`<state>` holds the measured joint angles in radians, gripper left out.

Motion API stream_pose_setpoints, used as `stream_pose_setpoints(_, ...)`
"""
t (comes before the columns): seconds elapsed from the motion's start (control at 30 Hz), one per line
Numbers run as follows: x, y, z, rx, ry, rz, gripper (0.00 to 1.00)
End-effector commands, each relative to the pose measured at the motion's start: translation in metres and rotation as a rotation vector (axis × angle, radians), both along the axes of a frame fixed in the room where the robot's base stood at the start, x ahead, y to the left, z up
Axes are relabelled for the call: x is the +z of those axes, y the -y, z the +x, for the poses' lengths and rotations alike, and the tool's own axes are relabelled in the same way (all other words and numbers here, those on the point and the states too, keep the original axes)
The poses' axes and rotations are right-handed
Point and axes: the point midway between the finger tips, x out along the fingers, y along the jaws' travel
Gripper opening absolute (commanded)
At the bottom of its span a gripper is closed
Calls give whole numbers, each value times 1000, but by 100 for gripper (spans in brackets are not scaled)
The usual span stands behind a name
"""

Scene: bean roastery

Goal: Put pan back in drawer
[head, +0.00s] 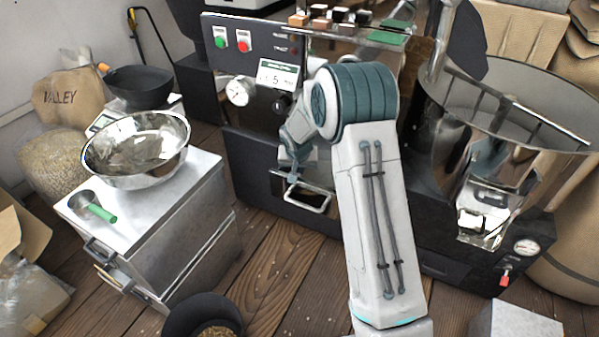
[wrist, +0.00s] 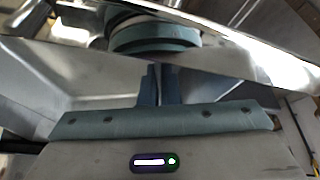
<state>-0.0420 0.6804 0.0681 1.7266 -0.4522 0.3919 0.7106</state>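My gripper (head: 292,177) points down at the lower front of the dark roasting machine, at a recessed opening. A pale, loop-shaped metal frame (head: 318,209) sits at this opening, just below and right of my fingertips; it may be part of the pan or the drawer, I cannot tell which. In the wrist view my two dark fingers (wrist: 160,84) stand close together. Their tips are hard to make out, and whether they grip anything does not show. Bare metal surfaces (wrist: 60,85) lie around them. No separate pan can be clearly told apart in the machine.
A metal cabinet (head: 188,238) on the left carries a shiny bowl (head: 112,158) and a green-handled scoop (head: 84,202). A black bowl (head: 140,85) stands behind. A large cooling drum (head: 535,105) is on the right. A dark bucket (head: 200,312) stands on the wooden floor in front.

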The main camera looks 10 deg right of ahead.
Motion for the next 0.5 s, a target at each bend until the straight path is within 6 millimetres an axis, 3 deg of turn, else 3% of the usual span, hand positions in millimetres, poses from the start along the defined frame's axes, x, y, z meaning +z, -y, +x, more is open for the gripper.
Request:
stream_pose_setpoints(0.37,-7,0,0,0,2,0,0)
stream_pose_setpoints(0.47,-6,0,0,0,1,0,22)
stream_pose_setpoints(0.5,-6,0,0,0,1,0,24)
